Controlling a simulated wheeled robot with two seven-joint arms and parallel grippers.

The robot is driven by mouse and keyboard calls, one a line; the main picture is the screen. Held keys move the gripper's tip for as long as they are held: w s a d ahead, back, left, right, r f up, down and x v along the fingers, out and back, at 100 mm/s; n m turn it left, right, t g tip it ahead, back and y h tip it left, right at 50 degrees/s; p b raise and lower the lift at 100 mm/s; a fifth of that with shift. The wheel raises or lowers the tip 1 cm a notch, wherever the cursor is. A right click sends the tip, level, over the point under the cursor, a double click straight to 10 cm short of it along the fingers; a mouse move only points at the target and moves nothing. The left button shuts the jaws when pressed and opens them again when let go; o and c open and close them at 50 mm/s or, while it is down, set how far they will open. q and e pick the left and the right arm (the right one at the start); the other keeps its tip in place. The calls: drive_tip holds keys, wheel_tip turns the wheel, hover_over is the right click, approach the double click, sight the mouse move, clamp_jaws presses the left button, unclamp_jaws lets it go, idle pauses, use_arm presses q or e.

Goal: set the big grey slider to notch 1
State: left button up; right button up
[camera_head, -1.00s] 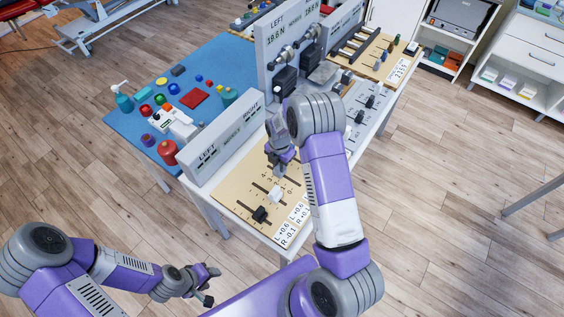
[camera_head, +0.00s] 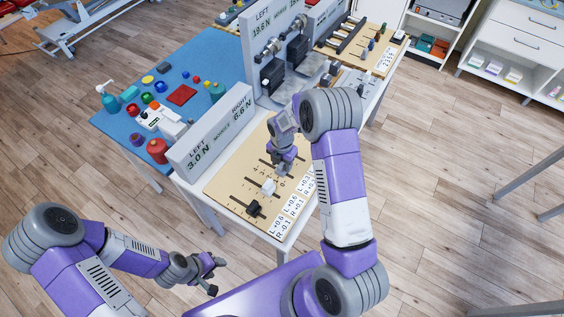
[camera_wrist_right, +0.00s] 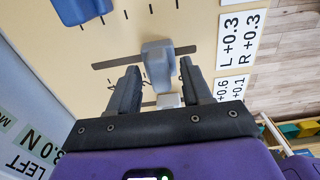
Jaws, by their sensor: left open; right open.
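The big grey slider (camera_wrist_right: 158,62) shows in the right wrist view as a grey-blue knob around the middle of a dark slot (camera_wrist_right: 110,63) with tick marks beside it. I cannot read its notch. My right gripper (camera_head: 284,170) is open and low over the tan slider board (camera_head: 228,190). In the wrist view its two fingers stand on either side of the knob's near part, with gaps. In the head view the gripper mostly hides the knob. My left gripper (camera_head: 212,270) is open and empty, off the board's near-left side.
A white knob (camera_head: 268,186) and a black knob (camera_head: 254,208) sit on neighbouring slots. A force display (camera_head: 215,128) stands along the board's left edge, showing left 3.0 N and right 6.6 N. A blue mat (camera_head: 205,65) with small items lies behind it.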

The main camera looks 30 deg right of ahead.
sight(282, 164)
wheel_tip(282, 164, up, 8)
drive_tip(key=shift+f, duration=0.2)
idle(0.3)
idle(0.4)
